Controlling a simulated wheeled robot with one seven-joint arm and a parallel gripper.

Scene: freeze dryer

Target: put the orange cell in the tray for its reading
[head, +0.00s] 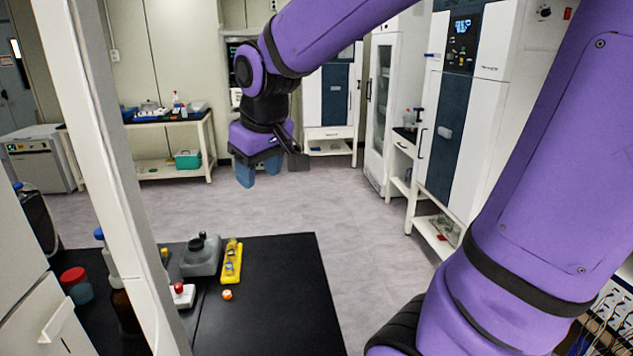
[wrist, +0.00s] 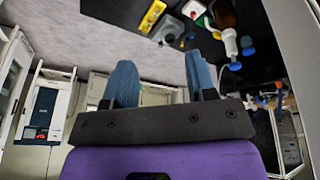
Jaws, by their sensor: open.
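A small orange-and-white piece, which looks like the orange cell (head: 227,294), stands on the black bench top in the head view. Just behind it is a narrow yellow tray (head: 232,262) with small things in it; the tray also shows in the wrist view (wrist: 152,16). A grey device with a black knob (head: 200,257) stands left of the tray. I cannot tell which of these is the tray for the reading. My gripper (head: 259,176) is open and empty, raised beyond the bench's far edge. Its blue fingers are spread apart in the wrist view (wrist: 162,80).
A white device with a red knob (head: 182,294), a red-capped jar (head: 75,285) and a brown bottle (head: 123,312) stand on the left. A white post (head: 115,160) crosses the view there. The bench's right part (head: 285,300) is clear.

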